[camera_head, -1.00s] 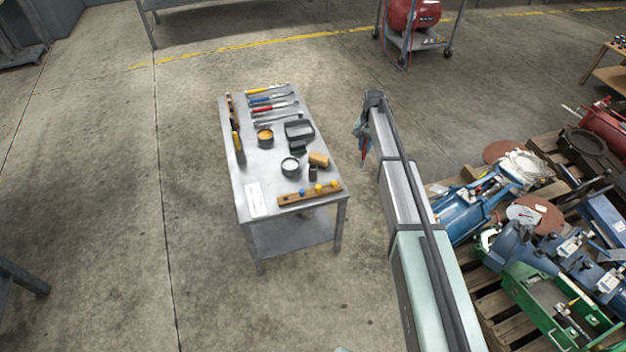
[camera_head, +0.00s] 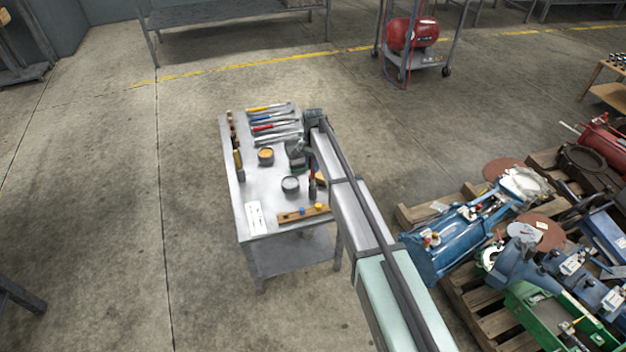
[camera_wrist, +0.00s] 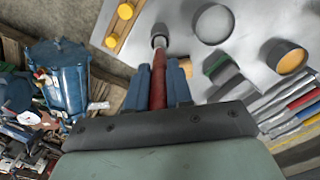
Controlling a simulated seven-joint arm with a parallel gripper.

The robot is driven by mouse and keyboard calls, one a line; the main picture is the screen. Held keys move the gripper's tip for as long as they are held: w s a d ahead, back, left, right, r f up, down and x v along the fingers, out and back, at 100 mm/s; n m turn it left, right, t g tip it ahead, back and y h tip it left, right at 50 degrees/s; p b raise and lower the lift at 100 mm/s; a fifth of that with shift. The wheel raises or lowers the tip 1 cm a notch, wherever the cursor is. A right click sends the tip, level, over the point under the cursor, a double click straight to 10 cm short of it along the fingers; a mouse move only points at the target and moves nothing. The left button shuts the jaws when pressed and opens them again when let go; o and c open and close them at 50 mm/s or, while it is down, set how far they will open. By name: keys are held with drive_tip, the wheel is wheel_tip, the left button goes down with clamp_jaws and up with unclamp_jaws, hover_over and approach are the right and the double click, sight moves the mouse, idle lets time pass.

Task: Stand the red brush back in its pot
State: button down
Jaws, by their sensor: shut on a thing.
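My gripper (camera_wrist: 162,90) is shut on the red brush (camera_wrist: 158,92), whose red handle sits between the two blue-grey fingers. In the head view, my gripper (camera_head: 306,152) is over the right side of the table, with the brush (camera_head: 312,172) pointing down. The small dark pot (camera_head: 312,191) stands on the table just below the brush. In the wrist view, the brush's far end lines up with the pot's mouth (camera_wrist: 159,29). I cannot tell whether the end is inside the pot or just above it.
Several hand tools (camera_head: 268,128) lie at the back. The table's left front is mostly clear.

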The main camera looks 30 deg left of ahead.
sight(313, 178)
drive_tip(key=shift+f, duration=3.15)
drive_tip(key=c, duration=1)
unclamp_jaws()
wheel_tip(313, 178, up, 12)
drive_tip(key=shift+w+r, duration=0.1)
